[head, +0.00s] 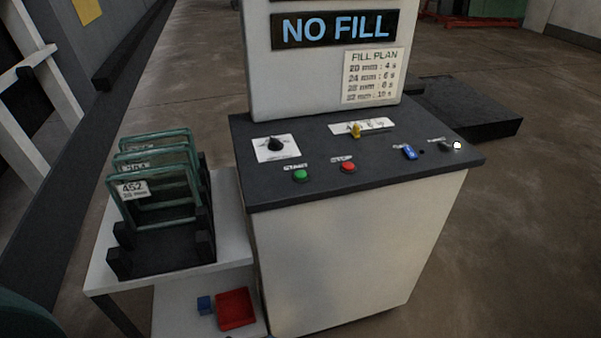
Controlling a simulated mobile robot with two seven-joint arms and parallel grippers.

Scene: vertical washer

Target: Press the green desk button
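The green button (301,175) sits near the front left of the dark desk top (270,193), under a small label that seems to read START. A red button (347,167) sits to its right, under a label that seems to read STOP. Neither of my grippers shows in the head view. Nothing covers the green button. I cannot tell whether it is pressed in.
A black knob (275,144), a yellow switch (356,130) and a blue switch (410,152) share the desk. A display (335,29) above reads NO FILL.

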